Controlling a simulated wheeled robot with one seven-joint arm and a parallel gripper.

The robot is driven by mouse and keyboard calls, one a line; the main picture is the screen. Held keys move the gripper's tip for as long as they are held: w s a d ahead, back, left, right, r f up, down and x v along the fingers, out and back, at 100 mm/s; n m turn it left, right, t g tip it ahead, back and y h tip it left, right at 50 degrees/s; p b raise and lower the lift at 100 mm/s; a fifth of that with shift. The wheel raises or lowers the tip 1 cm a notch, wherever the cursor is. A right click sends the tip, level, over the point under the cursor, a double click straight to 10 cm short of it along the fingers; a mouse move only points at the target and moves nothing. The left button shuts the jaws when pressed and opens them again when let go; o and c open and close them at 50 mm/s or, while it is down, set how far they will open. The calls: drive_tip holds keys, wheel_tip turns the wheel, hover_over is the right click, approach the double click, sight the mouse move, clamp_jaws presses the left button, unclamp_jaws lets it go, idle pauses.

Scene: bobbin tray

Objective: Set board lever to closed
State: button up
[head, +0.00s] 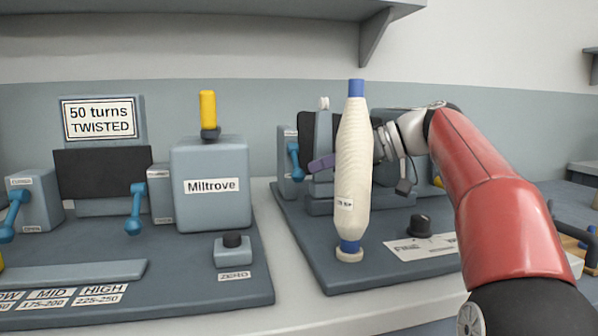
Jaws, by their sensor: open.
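Several blue levers stand on grey boxes: one at the far left (15,213), one beside the dark panel (135,207), and one on the right board (293,162). The right board's lever stands beside a small labelled box.
The upright bobbin stands on the right board (310,265), in front of my gripper. A black knob (419,225) and a white card (420,246) lie to its right. The grey Miltrove box (211,205) with a yellow-topped post stands left. A shelf (200,12) hangs above.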

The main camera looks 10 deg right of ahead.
sight(304, 172)
drive_tip(key=x, duration=0.5)
clamp_jaws()
